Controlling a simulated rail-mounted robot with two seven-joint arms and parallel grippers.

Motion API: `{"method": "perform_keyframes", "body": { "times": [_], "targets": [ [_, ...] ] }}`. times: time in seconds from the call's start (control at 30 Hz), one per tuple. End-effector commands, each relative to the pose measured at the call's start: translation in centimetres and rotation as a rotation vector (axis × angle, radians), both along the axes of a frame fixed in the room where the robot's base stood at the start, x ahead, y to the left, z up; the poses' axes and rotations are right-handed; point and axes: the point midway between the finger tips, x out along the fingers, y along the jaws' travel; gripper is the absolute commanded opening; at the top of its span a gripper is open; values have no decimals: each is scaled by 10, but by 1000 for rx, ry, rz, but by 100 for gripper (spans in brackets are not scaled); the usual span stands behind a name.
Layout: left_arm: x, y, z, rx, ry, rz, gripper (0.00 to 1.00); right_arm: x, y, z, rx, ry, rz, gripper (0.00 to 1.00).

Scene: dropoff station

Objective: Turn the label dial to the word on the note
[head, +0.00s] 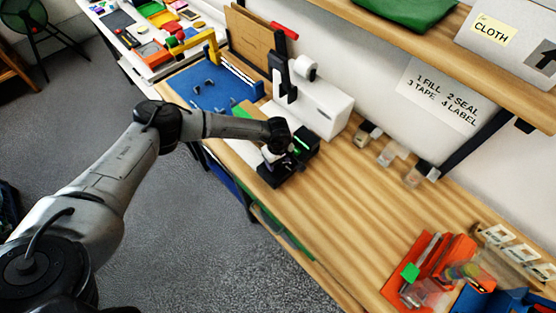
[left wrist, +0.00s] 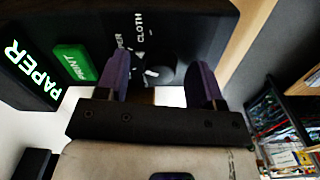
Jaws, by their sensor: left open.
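The label printer is a black box (head: 309,139) on the wooden bench, mostly behind my left gripper in the head view. In the left wrist view its display (left wrist: 33,75) reads PAPER, beside a green PRINT button (left wrist: 75,66). The dark dial (left wrist: 152,75) sits near printed words; CLOTH is readable and another is partly hidden. Where the dial points is unclear. My left gripper (left wrist: 161,78) is open, its two purple fingers on either side of the dial; contact cannot be told. The yellow note (head: 490,30) on the shelf bin reads CLOTH. My right gripper is out of view.
A white machine (head: 318,103) stands behind the printer. A blue mat (head: 213,88) lies left of it. Small clear containers (head: 390,153) stand at the wall. An orange tray (head: 430,265) holds items at the right. The bench between is clear.

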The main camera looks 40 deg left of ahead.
Motion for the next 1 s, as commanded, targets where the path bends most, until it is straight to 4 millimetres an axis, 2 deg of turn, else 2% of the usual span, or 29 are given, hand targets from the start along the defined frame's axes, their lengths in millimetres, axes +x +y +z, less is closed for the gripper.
{"method": "perform_keyframes", "body": {
  "times": [0.07,0.53,0.77,1.0],
  "targets": [
    [0,0,0,0,0,0,57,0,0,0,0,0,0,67],
    [0,0,0,0,0,0,13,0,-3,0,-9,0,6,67],
    [0,0,1,-1,0,28,13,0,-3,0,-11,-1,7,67],
    [0,-1,1,-2,1,168,13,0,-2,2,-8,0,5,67]
  ]
}}
